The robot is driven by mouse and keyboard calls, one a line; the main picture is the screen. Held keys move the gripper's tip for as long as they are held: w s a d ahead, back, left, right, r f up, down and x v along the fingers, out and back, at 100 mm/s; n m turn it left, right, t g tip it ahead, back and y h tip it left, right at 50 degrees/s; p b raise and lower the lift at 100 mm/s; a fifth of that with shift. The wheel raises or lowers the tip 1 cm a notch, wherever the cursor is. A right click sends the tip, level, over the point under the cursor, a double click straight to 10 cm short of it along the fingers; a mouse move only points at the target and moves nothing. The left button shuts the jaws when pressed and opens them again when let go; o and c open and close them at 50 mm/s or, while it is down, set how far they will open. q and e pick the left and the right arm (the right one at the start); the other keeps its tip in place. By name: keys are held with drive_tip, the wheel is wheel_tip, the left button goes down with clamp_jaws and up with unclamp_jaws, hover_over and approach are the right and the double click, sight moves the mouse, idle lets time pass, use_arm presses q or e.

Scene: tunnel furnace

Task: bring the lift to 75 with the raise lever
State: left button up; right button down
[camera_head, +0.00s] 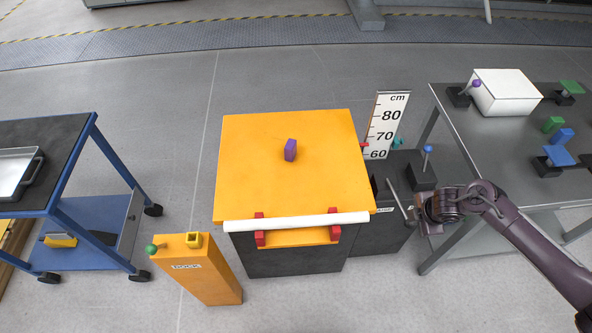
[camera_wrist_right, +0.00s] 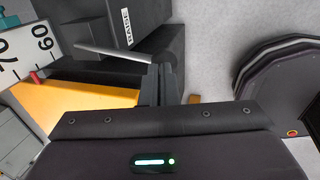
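The orange-topped lift (camera_head: 260,140) stands in the middle. Its red pointer (camera_head: 365,144) is between 60 and 70 on the white cm scale (camera_head: 386,118); the pointer (camera_wrist_right: 37,77) also shows in the right wrist view. The raise lever (camera_head: 398,200), a thin grey rod, rises from a dark box right of the lift. In the wrist view the rod (camera_wrist_right: 112,52) runs in from the left and ends at my fingertips. My right gripper (camera_head: 414,208) has its fingers (camera_wrist_right: 160,72) close together beside the rod's end; the rod does not visibly pass between them. My left gripper is out of view.
A purple block (camera_head: 290,150) sits on the lift top. An orange lock post (camera_head: 200,270) stands front left. A grey table (camera_head: 470,140) with coloured controls and a white box (camera_head: 505,92) is right. A blue cart (camera_head: 75,185) is left. A blue-knobbed lever (camera_head: 427,152) stands near my right gripper.

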drive_tip(key=shift+s+f+b, duration=0.25)
drive_tip(key=shift+f+b, duration=0.25)
drive_tip(key=shift+f, duration=0.5)
drive_tip(key=f+b, duration=0.1)
drive_tip(key=f, duration=0.1)
drive_tip(key=f+b, duration=0.1)
drive_tip(key=shift+s+f, duration=0.2)
drive_tip(key=shift+f, duration=0.15)
drive_tip(key=r+p, duration=0.2)
drive_tip(key=r, duration=0.1)
drive_tip(key=w+r+p, duration=0.1)
drive_tip(key=r+p, duration=0.5)
drive_tip(key=shift+w+r, duration=0.3)
drive_tip(key=shift+w, duration=0.05)
drive_tip(key=w+r+p, duration=0.3)
drive_tip(key=w+r, duration=0.1)
drive_tip(key=r, duration=0.2)
drive_tip(key=shift+a+r+p, duration=0.15)
drive_tip(key=shift+a+p, duration=0.1)
drive_tip(key=shift+p, duration=0.05)
